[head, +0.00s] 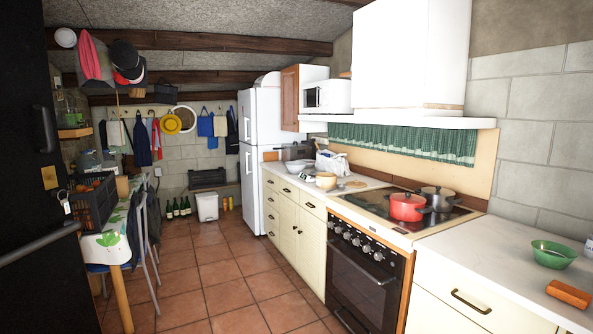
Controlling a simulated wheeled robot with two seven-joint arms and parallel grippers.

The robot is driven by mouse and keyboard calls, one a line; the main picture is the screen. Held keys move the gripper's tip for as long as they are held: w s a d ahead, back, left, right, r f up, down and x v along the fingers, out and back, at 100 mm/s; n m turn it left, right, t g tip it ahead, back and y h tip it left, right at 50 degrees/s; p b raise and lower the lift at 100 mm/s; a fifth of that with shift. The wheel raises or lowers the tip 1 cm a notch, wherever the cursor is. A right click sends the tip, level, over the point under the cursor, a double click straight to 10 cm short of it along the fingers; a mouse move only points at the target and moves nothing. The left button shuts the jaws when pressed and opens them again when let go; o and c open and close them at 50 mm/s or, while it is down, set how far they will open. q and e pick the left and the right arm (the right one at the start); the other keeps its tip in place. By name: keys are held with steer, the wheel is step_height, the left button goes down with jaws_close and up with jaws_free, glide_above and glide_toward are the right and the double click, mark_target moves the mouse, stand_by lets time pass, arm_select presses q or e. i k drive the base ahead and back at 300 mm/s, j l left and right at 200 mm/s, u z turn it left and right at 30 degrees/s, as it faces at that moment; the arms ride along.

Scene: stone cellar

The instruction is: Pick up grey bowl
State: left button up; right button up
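A pale greyish, shallow bowl-like shape (298,166) stands on the far part of the white counter, left of a white bag. It is small and far off, so I cannot tell for sure that it is the grey bowl. A green bowl (553,256) stands on the near counter at the right edge. Neither of my grippers shows in the head view.
The white counter (484,270) runs along the right, with a stove (372,210) bearing a red pot (407,207) and a dark grey pot (437,198). A table (108,247) with a black crate (92,204) stands left. The tiled floor between is clear.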

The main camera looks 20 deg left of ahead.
mark_target(295, 168)
steer(key=i+j+u, duration=0.3)
steer(key=i, duration=0.35)
steer(key=i+j+u, duration=0.35)
steer(key=i, duration=0.4)
steer(key=i+u, duration=0.3)
steer(key=i, duration=0.4)
steer(key=i+u, duration=0.25)
steer(key=i, duration=1.55)
